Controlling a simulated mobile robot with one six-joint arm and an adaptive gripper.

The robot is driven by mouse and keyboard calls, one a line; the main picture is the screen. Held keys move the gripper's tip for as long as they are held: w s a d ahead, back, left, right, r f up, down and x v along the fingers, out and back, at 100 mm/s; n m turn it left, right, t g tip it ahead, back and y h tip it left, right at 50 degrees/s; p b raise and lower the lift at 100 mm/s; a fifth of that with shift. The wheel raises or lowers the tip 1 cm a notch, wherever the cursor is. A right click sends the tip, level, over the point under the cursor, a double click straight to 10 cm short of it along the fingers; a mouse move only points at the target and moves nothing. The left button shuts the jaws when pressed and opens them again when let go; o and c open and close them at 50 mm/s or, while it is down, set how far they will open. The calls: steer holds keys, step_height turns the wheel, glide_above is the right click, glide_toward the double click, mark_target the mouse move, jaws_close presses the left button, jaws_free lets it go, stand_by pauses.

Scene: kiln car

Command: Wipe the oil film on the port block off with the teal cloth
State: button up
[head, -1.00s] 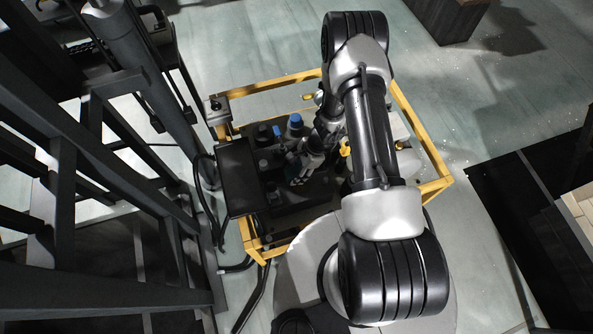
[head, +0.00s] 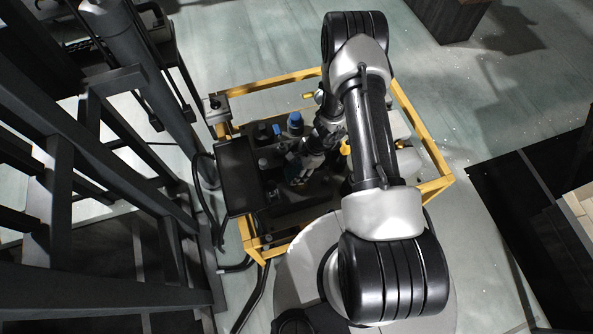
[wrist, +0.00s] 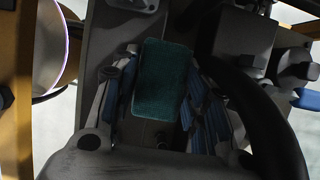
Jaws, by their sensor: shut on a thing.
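My gripper (wrist: 160,100) is shut on the teal cloth (wrist: 162,78), a folded pad that shows between the blue-lined fingers in the wrist view. In the head view my gripper (head: 303,172) is low inside the yellow frame, over the dark hydraulic unit. A dark grey block face (wrist: 108,25) lies just beyond the cloth in the wrist view, perhaps the port block. I cannot tell whether the cloth touches it. No oil film can be made out; the surface under the cloth is hidden.
A yellow frame (head: 437,163) surrounds the unit. Blue-capped parts (head: 295,121) stand close to the gripper. A black hose (wrist: 272,110) curves past the right finger in the wrist view. A dark panel (head: 237,175) and black steel structure (head: 100,190) stand at left.

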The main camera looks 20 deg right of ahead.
steer(key=shift+f, duration=0.3)
steer(key=shift+b, duration=0.3)
steer(key=shift+s+f+b, duration=0.1)
steer(key=shift+s+b, duration=0.2)
steer(key=shift+s, duration=1.25)
steer(key=shift+s+r, duration=0.2)
steer(key=shift+s, duration=1)
steer(key=shift+f, duration=0.1)
